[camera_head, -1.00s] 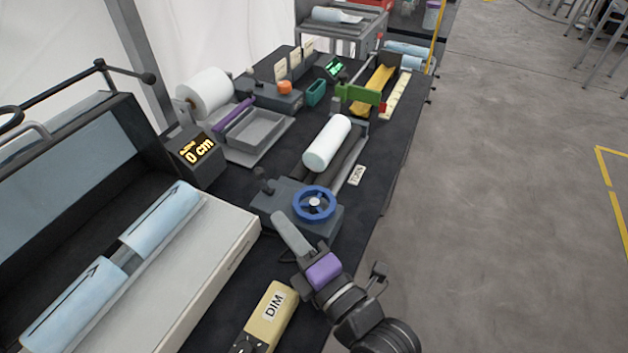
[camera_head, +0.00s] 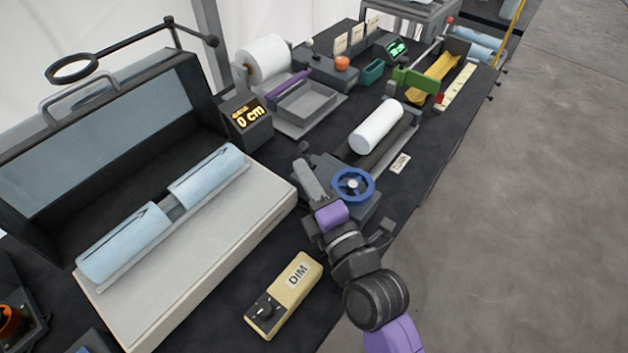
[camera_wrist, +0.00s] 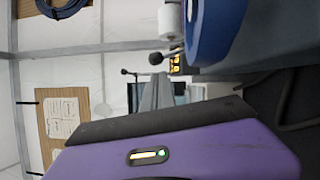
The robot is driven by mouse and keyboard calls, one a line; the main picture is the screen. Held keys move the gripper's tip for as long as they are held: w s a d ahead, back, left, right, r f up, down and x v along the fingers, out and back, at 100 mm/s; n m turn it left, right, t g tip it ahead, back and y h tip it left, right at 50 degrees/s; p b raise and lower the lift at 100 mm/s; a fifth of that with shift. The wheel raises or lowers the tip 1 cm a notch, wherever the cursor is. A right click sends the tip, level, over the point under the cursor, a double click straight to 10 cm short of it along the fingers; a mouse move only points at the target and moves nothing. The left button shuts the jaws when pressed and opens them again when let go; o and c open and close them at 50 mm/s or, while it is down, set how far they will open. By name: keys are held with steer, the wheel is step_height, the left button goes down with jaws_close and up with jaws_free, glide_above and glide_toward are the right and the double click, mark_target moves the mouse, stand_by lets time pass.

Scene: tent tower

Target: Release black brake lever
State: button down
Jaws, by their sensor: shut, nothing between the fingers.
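The black brake lever (camera_head: 304,148), with a round knob, stands at the left of the dark unit that carries the blue handwheel (camera_head: 352,186). My gripper (camera_head: 304,168) is shut and empty, its grey fingers pointing up toward the lever, left of the wheel. The fingertips overlap the lever's lower part in the head view, so I cannot tell if they touch it. In the wrist view a black knob (camera_wrist: 155,58) shows just beyond the grey fingertips (camera_wrist: 156,82), and the blue wheel (camera_wrist: 212,30) is close at the upper right.
White roll (camera_head: 376,127) on dark rollers lies behind the wheel unit. A light box with blue rolls (camera_head: 210,172) fills the left. A yellow DIM box (camera_head: 283,296) lies in front. Open floor is at the right.

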mark_target(307, 144)
steer(key=shift+p+x, duration=0.5)
steer(key=shift+x, duration=1.35)
steer(key=shift+w+d+r+m+h+p, duration=0.2)
steer(key=shift+r+m+h+p, duration=0.15)
steer(key=shift+p, duration=0.25)
steer(key=m+p, duration=0.1)
steer(key=w+d+r+m+g+p, duration=0.1)
steer(key=p, duration=0.1)
steer(key=shift+w+d+r+m+g+p, duration=0.1)
steer(key=shift+w+m+g+p, duration=0.25)
steer(key=shift+m, duration=0.4)
steer(key=shift+w+d+m+g+p, duration=0.3)
steer(key=shift+m+g, duration=0.25)
steer(key=shift+m, duration=0.25)
steer(key=shift+w+d+f+m+g+b, duration=0.25)
steer(key=shift+w+m+g+b, duration=0.05)
steer(key=shift+b, duration=0.05)
steer(key=shift+w+d, duration=0.1)
steer(key=shift+w, duration=0.05)
steer(key=shift+r, duration=0.1)
